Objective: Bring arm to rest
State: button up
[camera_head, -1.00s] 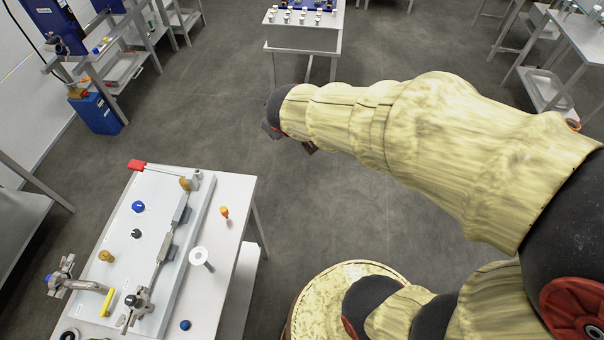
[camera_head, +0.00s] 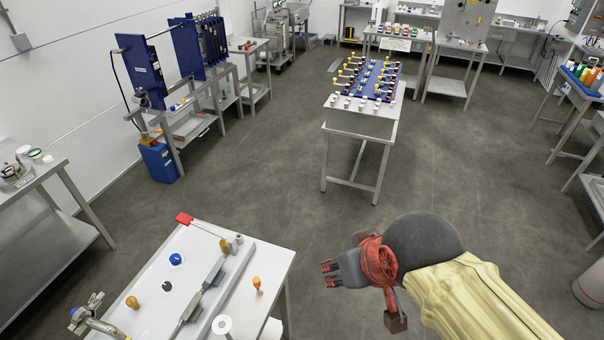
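My arm, in a pale yellow cover, reaches in from the lower right of the head view. My gripper (camera_head: 330,274), dark grey with reddish tips, points left at its end. It is over bare floor, to the right of the near white table and apart from it. The fingers are small and seen from the side, so their opening is unclear. I see nothing held in them. A red wrist part and a dark hanging block are beside the gripper.
A grey bench (camera_head: 362,122) with a blue valve manifold stands ahead. A blue box (camera_head: 158,163) stands at the left. Open floor (camera_head: 250,180) lies between them.

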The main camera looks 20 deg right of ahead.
notch_tip(320, 180, down, 20)
jog(key=b, duration=1.9)
jog(key=shift+r, duration=0.1)
jog(key=shift+c, duration=1)
